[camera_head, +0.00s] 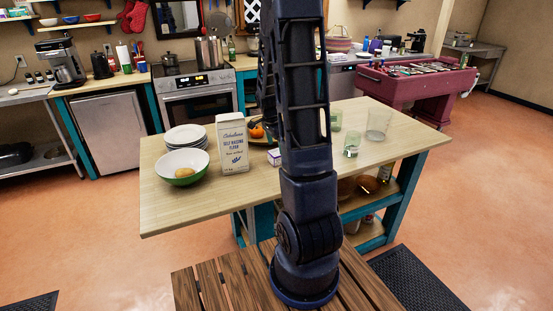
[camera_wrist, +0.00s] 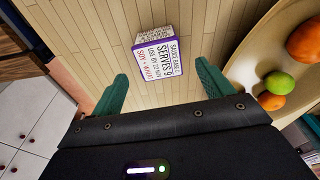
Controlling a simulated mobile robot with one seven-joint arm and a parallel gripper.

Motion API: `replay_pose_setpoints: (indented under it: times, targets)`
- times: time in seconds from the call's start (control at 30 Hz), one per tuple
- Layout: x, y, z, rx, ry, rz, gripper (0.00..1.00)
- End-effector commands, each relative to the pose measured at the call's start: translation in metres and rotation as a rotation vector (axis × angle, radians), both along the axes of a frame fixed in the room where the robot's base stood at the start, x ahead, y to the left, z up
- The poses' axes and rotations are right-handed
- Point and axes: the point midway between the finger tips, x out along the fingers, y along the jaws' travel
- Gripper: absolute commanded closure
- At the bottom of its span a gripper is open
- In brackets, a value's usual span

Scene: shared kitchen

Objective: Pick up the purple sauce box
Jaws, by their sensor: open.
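The purple sauce box (camera_wrist: 158,58) is a small white box with purple edges and printed text. In the wrist view it lies on the wooden table top (camera_wrist: 110,40), ahead of my gripper (camera_wrist: 158,92) and roughly centred between its two green fingers. The fingers are apart with nothing between them. In the head view a small purple and white box (camera_head: 259,156) stands on the table right of the flour carton, partly hidden by my arm. My gripper is hidden behind my arm in that view.
The flour carton (camera_head: 233,145) stands close left of the box. A bowl (camera_head: 183,168) and stacked plates (camera_head: 186,135) are further left. A wooden tray (camera_wrist: 240,62) with fruit lies right of the box in the wrist view. Glasses (camera_head: 378,122) stand at the table's right.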

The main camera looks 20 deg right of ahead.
Motion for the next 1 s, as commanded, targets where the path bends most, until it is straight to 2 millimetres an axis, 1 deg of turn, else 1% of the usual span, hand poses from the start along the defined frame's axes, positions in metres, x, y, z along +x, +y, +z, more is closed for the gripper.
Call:
replay_pose_setpoints:
  times: [0.3, 0.4, 0.53, 0.73, 1.0]
  targets:
    - [0.0, -0.003, -0.038, 0.0, 0.003, 0.001, 0.21]
    - [0.0, -0.004, -0.047, 0.0, 0.002, 0.001, 0.21]
    - [0.0, -0.004, -0.052, 0.0, 0.0, 0.001, 0.21]
    - [0.0, -0.004, -0.052, 0.0, 0.0, 0.001, 0.21]
    - [0.0, -0.004, -0.051, 0.0, 0.0, 0.001, 0.73]
